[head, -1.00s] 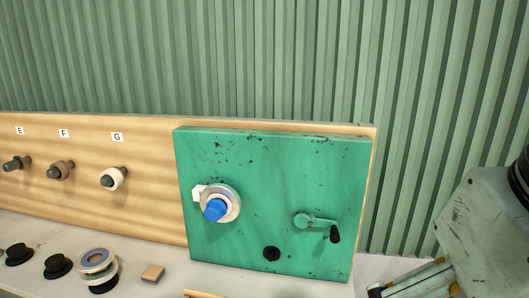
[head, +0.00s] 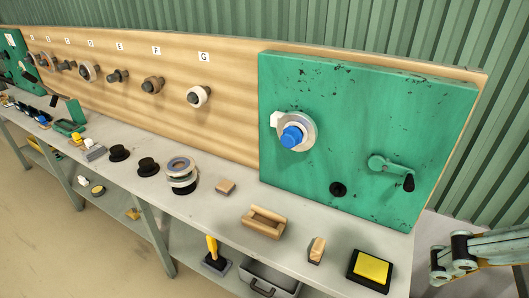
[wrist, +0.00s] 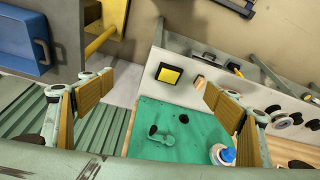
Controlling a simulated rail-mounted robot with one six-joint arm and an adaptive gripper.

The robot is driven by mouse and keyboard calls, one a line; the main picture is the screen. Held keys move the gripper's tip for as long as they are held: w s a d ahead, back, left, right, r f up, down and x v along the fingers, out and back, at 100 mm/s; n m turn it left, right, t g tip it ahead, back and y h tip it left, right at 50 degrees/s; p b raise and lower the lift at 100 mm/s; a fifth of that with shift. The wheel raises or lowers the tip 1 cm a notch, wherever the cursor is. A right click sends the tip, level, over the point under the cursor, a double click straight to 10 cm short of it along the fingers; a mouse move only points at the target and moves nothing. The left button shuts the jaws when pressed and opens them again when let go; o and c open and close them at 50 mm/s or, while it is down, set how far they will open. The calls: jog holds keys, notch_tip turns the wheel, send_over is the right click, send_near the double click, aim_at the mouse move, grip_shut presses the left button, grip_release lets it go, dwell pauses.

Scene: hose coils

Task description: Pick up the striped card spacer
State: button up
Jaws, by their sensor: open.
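No piece can be surely told as the striped card spacer. A stack of rings (head: 182,174) with light and dark bands stands on the bench in the head view, its layers too small to tell apart. A pale ring (head: 309,128) sits around the blue-tipped peg on the green panel (head: 350,92); the panel also shows in the wrist view (wrist: 178,120). My gripper (head: 455,262) is at the lower right in the head view, beside the panel and well away from the stack. In the wrist view its wooden-padded fingers (wrist: 155,97) are spread, with nothing between them.
A crank (head: 392,168) juts from the panel. Lettered pegs, such as G with a white ring (head: 205,95), stick out of the wooden board. The bench (head: 215,215) holds a wooden frame (head: 265,221), a small block (head: 316,250) and a yellow-topped black pad (head: 371,268).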

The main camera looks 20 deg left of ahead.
dwell(0.3)
jog(key=c, duration=1.2)
jog(key=shift+o, duration=0.2)
